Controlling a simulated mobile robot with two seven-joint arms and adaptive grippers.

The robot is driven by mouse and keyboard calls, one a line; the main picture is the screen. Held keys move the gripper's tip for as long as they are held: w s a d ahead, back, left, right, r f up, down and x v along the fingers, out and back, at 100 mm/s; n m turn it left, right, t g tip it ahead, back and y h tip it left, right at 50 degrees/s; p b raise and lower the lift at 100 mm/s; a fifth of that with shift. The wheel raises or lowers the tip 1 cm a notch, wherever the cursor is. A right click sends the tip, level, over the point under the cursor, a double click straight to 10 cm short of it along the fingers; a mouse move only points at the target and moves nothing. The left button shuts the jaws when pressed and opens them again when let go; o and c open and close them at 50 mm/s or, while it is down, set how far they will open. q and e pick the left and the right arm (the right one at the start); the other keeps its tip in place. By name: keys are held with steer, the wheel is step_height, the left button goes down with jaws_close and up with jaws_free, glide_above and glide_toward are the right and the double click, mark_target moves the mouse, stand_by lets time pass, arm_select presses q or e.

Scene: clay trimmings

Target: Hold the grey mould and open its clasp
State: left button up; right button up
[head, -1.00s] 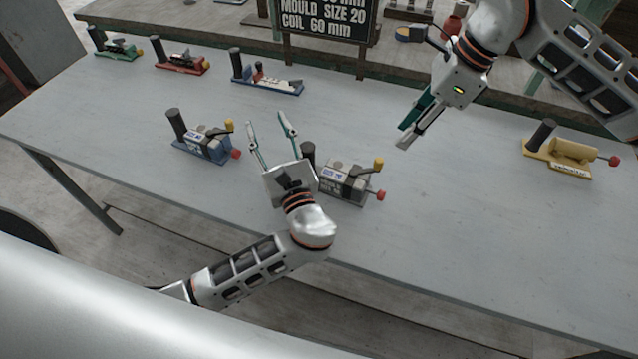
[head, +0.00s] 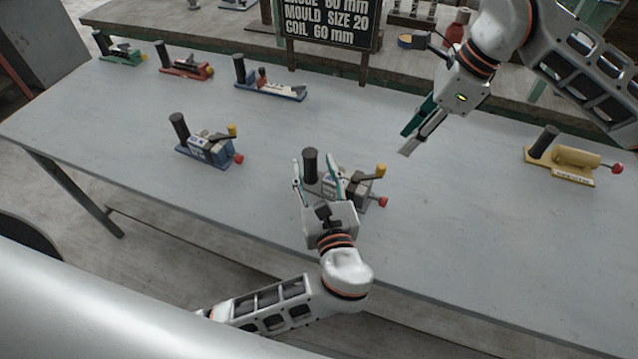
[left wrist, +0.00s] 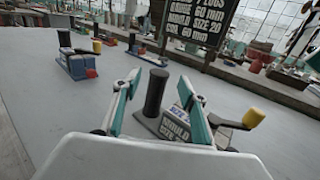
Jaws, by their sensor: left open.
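The grey mould (head: 370,190) stands on the table, with a black upright post (head: 311,166), a yellow-tipped lever (head: 380,171) and a red knob. My left gripper (head: 313,162) is open, its fingers on either side of the post. In the left wrist view the post (left wrist: 155,92) stands between the spread fingers (left wrist: 158,82), with no clear contact. The mould's lettered body (left wrist: 175,122) is partly hidden by the right-hand finger. The clasp's state is unclear. My right gripper (head: 405,141) hangs above the table, right of and beyond the mould; its opening is unclear.
A blue mould (head: 208,150) stands left of the grey one, and a yellow mould (head: 568,165) at the far right. Green (head: 120,52), red (head: 185,70) and blue-based (head: 272,92) tools line the back edge. A lettered sign (head: 325,25) stands behind. The table between is clear.

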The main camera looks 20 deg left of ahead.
mark_target(309, 151)
arm_select(q)
steer(key=shift+x, duration=2.75)
jaws_close()
arm_select(e)
steer(key=shift+o, duration=0.5)
steer(key=shift+s+a+r+n+h, duration=0.1)
steer(key=shift+a+r+n+h, duration=0.25)
steer(key=shift+a, duration=0.3)
steer(key=shift+s+a+r+n+h, duration=0.2)
steer(key=shift+a+r+h, duration=0.1)
steer(key=shift+a+h, duration=0.25)
steer(key=shift+s+a+r+n+h, duration=0.1)
steer(key=shift+a+r+n+h, duration=0.2)
steer(key=shift+a, duration=0.45)
arm_select(q)
steer(key=shift+r, duration=0.1)
arm_select(e)
steer(key=shift+h, duration=0.8)
steer(key=f, duration=1)
steer(key=shift+w+a+f, duration=0.15)
steer(key=shift+w+f, duration=0.1)
steer(key=shift+f, duration=0.15)
steer(key=shift+c, duration=0.3)
jaws_close()
